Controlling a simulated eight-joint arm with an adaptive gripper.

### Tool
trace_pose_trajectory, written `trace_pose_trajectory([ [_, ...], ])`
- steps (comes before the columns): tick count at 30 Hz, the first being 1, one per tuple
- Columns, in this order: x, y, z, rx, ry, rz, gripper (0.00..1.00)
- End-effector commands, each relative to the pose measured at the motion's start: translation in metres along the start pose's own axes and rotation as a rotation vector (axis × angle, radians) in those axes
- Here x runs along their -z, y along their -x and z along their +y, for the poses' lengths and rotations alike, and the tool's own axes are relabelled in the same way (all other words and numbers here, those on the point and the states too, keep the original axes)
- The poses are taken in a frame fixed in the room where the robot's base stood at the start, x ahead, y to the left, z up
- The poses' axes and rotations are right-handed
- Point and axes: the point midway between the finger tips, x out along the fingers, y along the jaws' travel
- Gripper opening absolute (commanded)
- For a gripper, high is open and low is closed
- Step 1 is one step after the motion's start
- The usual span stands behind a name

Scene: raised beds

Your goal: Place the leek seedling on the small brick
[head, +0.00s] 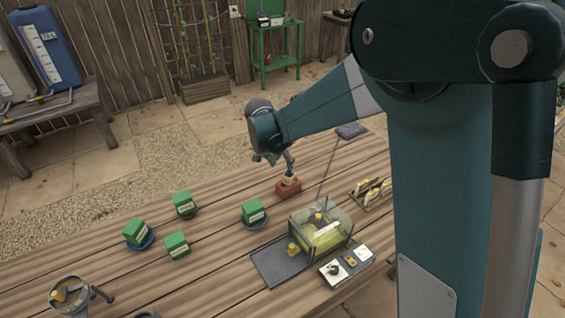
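A small red-brown brick (286,191) lies on the wooden table, right of the middle. My gripper (289,172) points down directly over it. A small tan-yellow piece (290,179) shows between the fingers and the brick's top; I cannot tell if it is held or only resting there. The fingers are too small to read as open or shut. Several green block-like pots with pale labels stand on the left half: one on a blue saucer (135,231), one at the back (183,203), one in front (176,245), one nearer the brick (254,211). Their labels are unreadable, so I cannot identify the leek seedling.
A clear box (338,216) with yellow-green contents stands in front of the brick, beside a dark mat (275,268) and a dial panel (346,266). A wooden rack (372,196) is at right, a metal pot (70,296) at front left. Table between the left pots is clear.

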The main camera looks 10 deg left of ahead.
Motion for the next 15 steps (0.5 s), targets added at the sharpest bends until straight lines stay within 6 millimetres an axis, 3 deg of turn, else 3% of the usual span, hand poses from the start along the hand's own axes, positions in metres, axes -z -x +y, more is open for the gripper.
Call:
trace_pose_trajectory([
  [15,0.0025,0.0035,0.0048,0.002,0.002,-0.001,0.4],
])
